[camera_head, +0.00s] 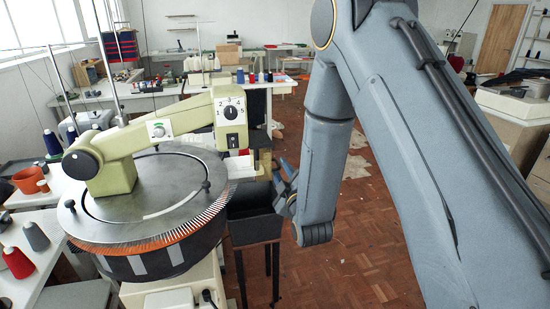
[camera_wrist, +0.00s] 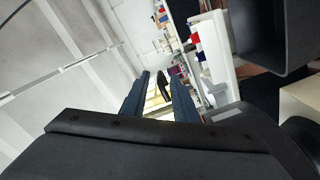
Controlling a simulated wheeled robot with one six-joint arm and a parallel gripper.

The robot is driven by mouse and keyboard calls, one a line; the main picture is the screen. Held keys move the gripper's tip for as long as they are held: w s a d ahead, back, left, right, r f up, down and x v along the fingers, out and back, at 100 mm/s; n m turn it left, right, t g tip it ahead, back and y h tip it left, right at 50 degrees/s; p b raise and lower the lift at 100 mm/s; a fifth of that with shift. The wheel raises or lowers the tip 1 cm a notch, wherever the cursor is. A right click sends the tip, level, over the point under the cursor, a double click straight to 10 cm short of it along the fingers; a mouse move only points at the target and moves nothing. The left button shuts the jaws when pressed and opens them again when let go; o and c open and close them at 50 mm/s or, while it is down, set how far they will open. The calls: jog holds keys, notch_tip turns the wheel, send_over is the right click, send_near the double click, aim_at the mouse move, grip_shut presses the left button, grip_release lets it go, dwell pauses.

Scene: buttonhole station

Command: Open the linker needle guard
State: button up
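The linker is a pale green machine (camera_head: 130,150) whose arm reaches over a round grey dial plate (camera_head: 150,215) ringed by needles (camera_head: 175,237) with an orange band below. A curved slot and a small black knob (camera_head: 206,185) show on the plate; I cannot tell which part is the needle guard. My gripper (camera_head: 283,172) is right of the dial, apart from it, partly hidden by my arm. In the wrist view its two blue fingers (camera_wrist: 159,98) stand apart with a gap between them. A dark curved thing (camera_wrist: 164,86) shows through the gap, seemingly beyond the fingers.
A black open bin (camera_head: 255,226) on thin legs stands right of the dial, close to my gripper; it also shows in the wrist view (camera_wrist: 270,40). Thread cones (camera_head: 17,262) and an orange pot (camera_head: 28,180) stand at left. Parquet floor (camera_head: 365,215) is open beyond.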

aim_at(276, 160)
jog(key=p+x, duration=0.1)
jog(key=x, duration=0.6)
jog(key=shift+p, duration=0.35)
jog(key=shift+c, duration=0.4)
grip_shut()
